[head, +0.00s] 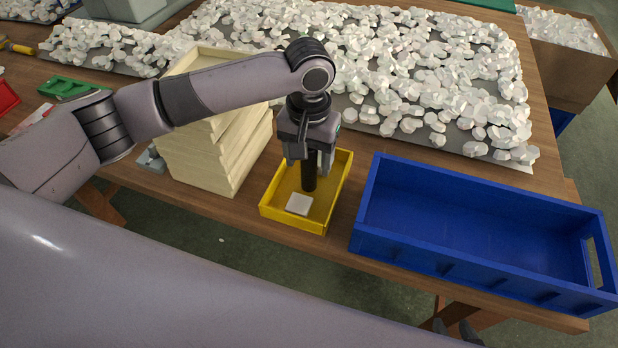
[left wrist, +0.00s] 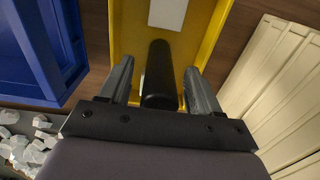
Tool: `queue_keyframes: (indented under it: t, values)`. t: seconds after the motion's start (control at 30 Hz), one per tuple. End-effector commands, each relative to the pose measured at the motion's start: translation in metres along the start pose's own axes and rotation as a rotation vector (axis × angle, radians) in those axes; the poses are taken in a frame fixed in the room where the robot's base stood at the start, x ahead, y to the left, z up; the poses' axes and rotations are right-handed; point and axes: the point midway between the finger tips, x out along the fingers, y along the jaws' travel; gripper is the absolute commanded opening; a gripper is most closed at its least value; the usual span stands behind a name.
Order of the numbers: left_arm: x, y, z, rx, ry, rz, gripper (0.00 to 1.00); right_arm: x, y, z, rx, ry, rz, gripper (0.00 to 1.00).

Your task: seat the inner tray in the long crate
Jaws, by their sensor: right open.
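The inner tray looks to be the small yellow tray (head: 271,197) on the table's front part, left of the blue long crate (head: 440,262). In the tray are an upright black post (head: 309,180) and a white square piece (head: 299,204). My left gripper (head: 310,165) is above the tray, pointing down. Its fingers are open on either side of the post (left wrist: 158,75), with small gaps visible in the left wrist view. The long crate's visible floor is bare. My right gripper (head: 458,331) shows only as dark fingertips at the bottom edge, open, below the long crate.
A stack of cream trays (head: 222,160) stands close left of the yellow tray. Many white pieces (head: 420,60) cover a grey mat behind. A cardboard box (head: 565,60) stands at the back right. A narrow table strip separates yellow tray and long crate.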

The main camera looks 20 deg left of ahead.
Motion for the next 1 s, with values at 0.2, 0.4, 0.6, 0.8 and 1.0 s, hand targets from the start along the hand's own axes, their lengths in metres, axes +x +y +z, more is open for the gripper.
queue_keyframes:
  t: [0.2,0.4,0.6,0.8,1.0]
  values:
    - [0.000,0.000,0.000,0.000,0.000,0.000,0.00,0.000,0.000,-0.001,0.000,0.002,0.000,0.43]
    - [-0.001,0.000,0.000,0.000,0.001,0.001,0.00,0.000,0.000,-0.001,0.000,0.002,0.000,0.43]
    - [-0.007,0.000,-0.001,0.000,0.003,0.002,0.00,0.000,0.000,-0.002,0.000,0.003,0.000,0.43]
    - [-0.034,0.001,-0.001,0.000,0.004,0.003,0.00,-0.002,0.000,-0.004,0.000,0.003,0.000,0.43]
    - [-0.088,0.001,-0.001,0.001,0.007,0.004,0.00,-0.005,0.000,-0.008,0.000,0.003,0.001,0.43]
